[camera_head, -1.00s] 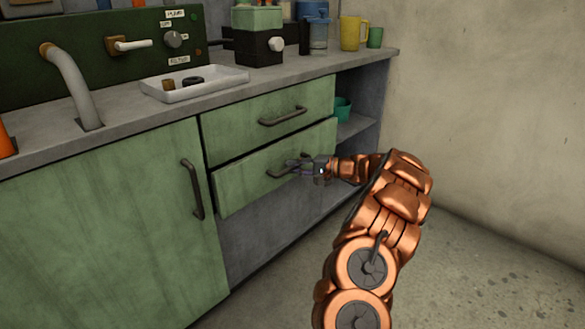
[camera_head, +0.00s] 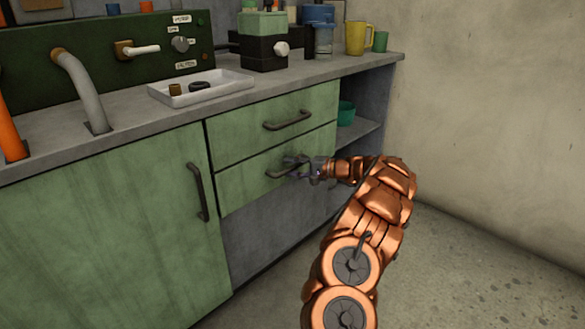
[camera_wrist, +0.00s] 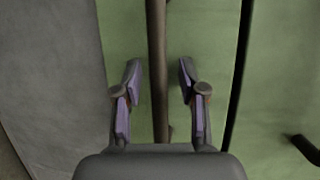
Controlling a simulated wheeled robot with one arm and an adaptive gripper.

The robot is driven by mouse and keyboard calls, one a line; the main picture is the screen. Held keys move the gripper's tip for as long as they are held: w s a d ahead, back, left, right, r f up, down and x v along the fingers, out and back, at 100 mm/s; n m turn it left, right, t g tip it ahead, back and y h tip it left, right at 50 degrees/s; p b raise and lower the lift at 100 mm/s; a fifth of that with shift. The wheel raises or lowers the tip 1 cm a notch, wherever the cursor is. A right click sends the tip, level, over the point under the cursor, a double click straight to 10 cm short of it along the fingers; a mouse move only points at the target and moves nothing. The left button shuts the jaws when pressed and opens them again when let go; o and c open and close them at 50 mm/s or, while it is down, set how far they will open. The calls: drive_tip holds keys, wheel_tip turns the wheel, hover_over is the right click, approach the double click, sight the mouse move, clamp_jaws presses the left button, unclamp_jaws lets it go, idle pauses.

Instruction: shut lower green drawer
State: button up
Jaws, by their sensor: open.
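The lower green drawer (camera_head: 240,187) sits under the upper green drawer (camera_head: 235,133) in the counter front. Its face looks flush or nearly flush with the upper drawer, with a thin dark gap between them. Its dark bar handle (camera_head: 277,172) also shows in the wrist view (camera_wrist: 157,60), running between my fingers. My gripper (camera_head: 296,166) is at this handle, its fingers open on either side of the bar. In the wrist view my gripper (camera_wrist: 158,78) shows clear space between each fingertip and the bar. The far end of the handle is partly hidden by my gripper.
A green cabinet door (camera_head: 110,225) with a vertical handle is left of the drawers. An open shelf with a teal cup (camera_head: 346,113) is to the right. The countertop holds a white tray (camera_head: 201,90) and a yellow mug (camera_head: 356,38). Bare floor lies at the right.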

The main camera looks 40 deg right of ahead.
drive_tip(key=v, duration=1.2)
drive_tip(key=shift+w+r, duration=0.1)
drive_tip(key=shift+r, duration=0.05)
idle(0.3)
